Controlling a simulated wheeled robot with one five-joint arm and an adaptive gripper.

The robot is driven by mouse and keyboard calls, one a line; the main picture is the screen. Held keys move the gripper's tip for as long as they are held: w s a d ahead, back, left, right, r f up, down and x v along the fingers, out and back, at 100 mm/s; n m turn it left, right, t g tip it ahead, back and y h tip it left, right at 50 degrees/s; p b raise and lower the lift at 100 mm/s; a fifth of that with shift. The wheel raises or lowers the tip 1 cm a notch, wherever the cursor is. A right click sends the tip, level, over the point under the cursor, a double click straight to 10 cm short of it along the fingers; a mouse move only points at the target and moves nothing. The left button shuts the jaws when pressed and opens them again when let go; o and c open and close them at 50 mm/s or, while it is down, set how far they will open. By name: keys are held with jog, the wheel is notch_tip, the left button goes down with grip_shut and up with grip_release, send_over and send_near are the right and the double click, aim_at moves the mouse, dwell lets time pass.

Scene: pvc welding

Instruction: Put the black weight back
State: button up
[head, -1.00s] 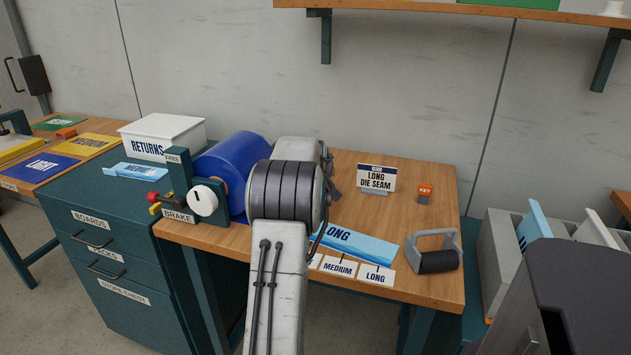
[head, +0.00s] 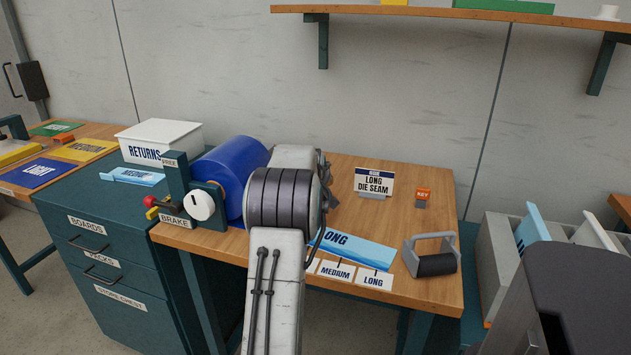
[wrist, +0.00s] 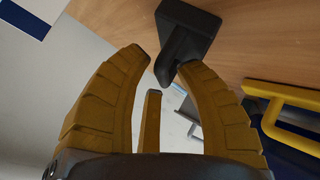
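A black block with a flat square base and a narrower stem (wrist: 185,35) shows against wood in the wrist view; it looks like the black weight. My gripper (wrist: 165,62) is open, its brown-yellow fingers apart. The stem's end lies between the fingertips in the picture; I cannot tell whether they touch it. In the head view my arm hides most of my gripper and I cannot make out this block. My arm reaches over the wooden bench (head: 400,187), right of the blue roll (head: 225,172).
On the bench are a LONG die seam sign (head: 374,183), an orange KEY block (head: 423,196), a light-blue LONG sheet (head: 360,250) and a black roller in a grey frame (head: 436,264). A white RETURNS box (head: 160,142) stands left. A yellow handle (wrist: 290,95) is near my right finger.

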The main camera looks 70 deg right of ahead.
jog(key=shift+r, duration=0.2)
jog(key=p+v, duration=0.2)
jog(key=v, duration=1)
jog(key=shift+w+f, duration=0.1)
dwell(0.3)
